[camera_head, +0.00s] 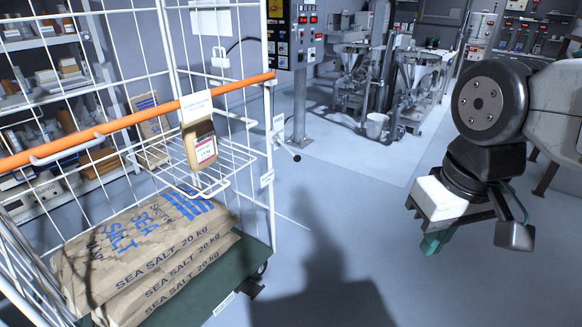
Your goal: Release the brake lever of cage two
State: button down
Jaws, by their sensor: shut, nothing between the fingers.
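A wire roll cage (271,190) with an orange handle bar (130,122) stands at the left on a dark green base (190,292). A thin lever with a black knob (296,158) sticks out from its right corner post. A dark part (252,289) juts from the base's right corner, near a caster (262,268). I cannot tell for sure which is the brake lever, and the small tags are unreadable. My gripper (436,242) hangs at the right, pointing down, well apart from the cage. It is shut and empty, with green showing at its tips.
Sea salt sacks (165,250) lie in the cage. A control panel on a post (301,120) and hopper machines (405,75) stand behind. Grey floor (345,225) between cage and arm is clear, with a dark shadow.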

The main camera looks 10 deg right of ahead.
aim_at(296, 158)
jog(key=z, duration=0.4)
jog(key=i, duration=1.1)
jog(key=u, duration=0.1)
